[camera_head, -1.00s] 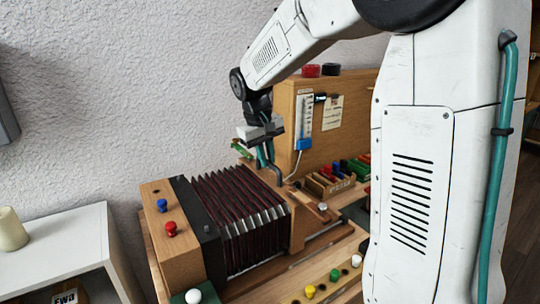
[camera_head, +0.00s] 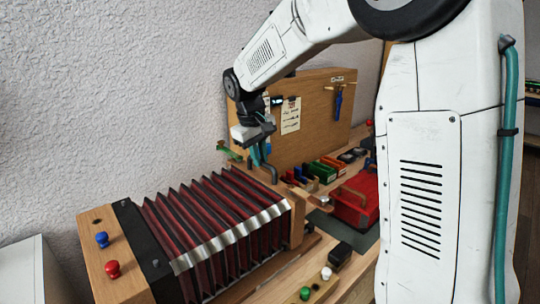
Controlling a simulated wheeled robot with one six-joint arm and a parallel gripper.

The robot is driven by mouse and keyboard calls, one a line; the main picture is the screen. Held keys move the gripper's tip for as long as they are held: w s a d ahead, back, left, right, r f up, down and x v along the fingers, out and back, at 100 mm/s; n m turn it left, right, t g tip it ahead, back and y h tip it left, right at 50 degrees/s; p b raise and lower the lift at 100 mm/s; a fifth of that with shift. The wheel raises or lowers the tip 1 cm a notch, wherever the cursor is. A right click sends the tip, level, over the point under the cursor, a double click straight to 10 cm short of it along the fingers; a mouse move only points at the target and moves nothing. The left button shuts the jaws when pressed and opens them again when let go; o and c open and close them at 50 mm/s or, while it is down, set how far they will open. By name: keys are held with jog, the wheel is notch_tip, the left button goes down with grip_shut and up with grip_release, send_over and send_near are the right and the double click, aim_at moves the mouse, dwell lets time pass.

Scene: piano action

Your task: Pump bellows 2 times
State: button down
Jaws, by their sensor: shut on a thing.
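The bellows (camera_head: 215,225) has dark red pleats with silver edges. It lies on the wooden bench between a fixed-looking wooden end block (camera_head: 115,262) at the left and a wooden end board (camera_head: 297,218) at the right. The pleats are spread well apart. My gripper (camera_head: 262,160) points down behind the right end of the bellows. It is shut on a dark curved handle (camera_head: 270,174) there. The exact contact between fingers and handle is small and partly hidden by the bellows top.
A blue knob (camera_head: 102,239) and a red knob (camera_head: 112,269) stand on the left block. A wooden panel (camera_head: 310,110) rises behind. Small coloured bins (camera_head: 322,170) and a red box (camera_head: 355,200) are at the right. My white arm covers the right side.

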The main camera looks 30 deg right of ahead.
jog(key=c, duration=1.4)
grip_release()
jog(key=shift+w, duration=0.15)
jog(key=shift+c, duration=0.2)
jog(key=shift+d, duration=0.1)
notch_tip(320, 180, up, 8)
jog(key=a, duration=0.1)
jog(key=shift+s+a+f, duration=0.15)
jog(key=shift+s+a, duration=0.05)
jog(key=shift+a, duration=0.05)
jog(key=shift+f, duration=0.1)
jog(key=s+a+f+m+y, duration=0.1)
jog(key=s+f, duration=0.2)
jog(key=s, duration=1.4)
jog(key=s+a+f+m+t+y, duration=0.1)
jog(key=s+f, duration=0.2)
jog(key=s, duration=1.3)
jog(key=shift+s+a+f+m, duration=0.15)
jog(key=shift+s+a+m, duration=0.2)
jog(key=shift+s+m, duration=0.05)
